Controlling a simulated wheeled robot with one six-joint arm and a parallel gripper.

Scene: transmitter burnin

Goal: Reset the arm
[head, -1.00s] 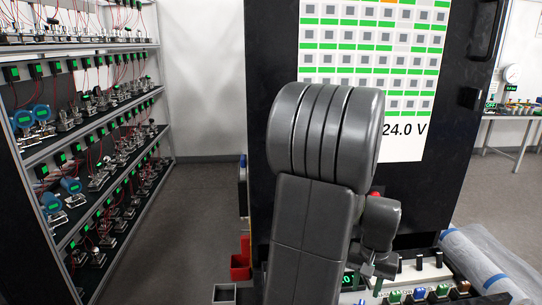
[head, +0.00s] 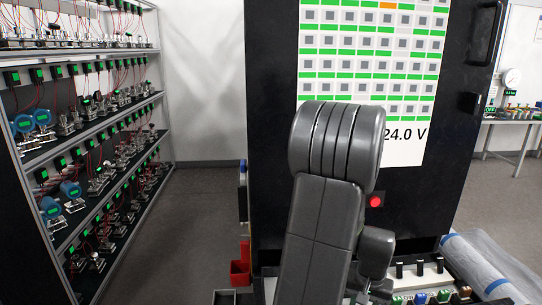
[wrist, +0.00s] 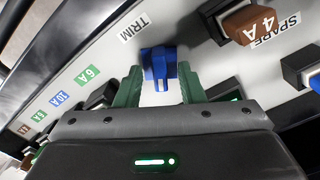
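My gripper (wrist: 160,78) shows in the wrist view, with two green fingers apart over a pale panel. A small blue piece (wrist: 158,64) lies between and just beyond the fingertips, beside the TRIM label (wrist: 133,27). A narrow gap seems to separate it from the fingers; contact is hard to judge. I see nothing clearly held. In the head view my arm rises in front of the black cabinet and hides most of my gripper, low at the picture's bottom edge.
The panel carries a brown 4 A fuse (wrist: 251,22) at the upper right and coloured rating labels at left. A black cabinet (head: 465,140) stands behind my arm, with a red light (head: 376,201). Shelves of instruments (head: 85,135) line the left. Clear plastic wrap (head: 475,260) lies at right.

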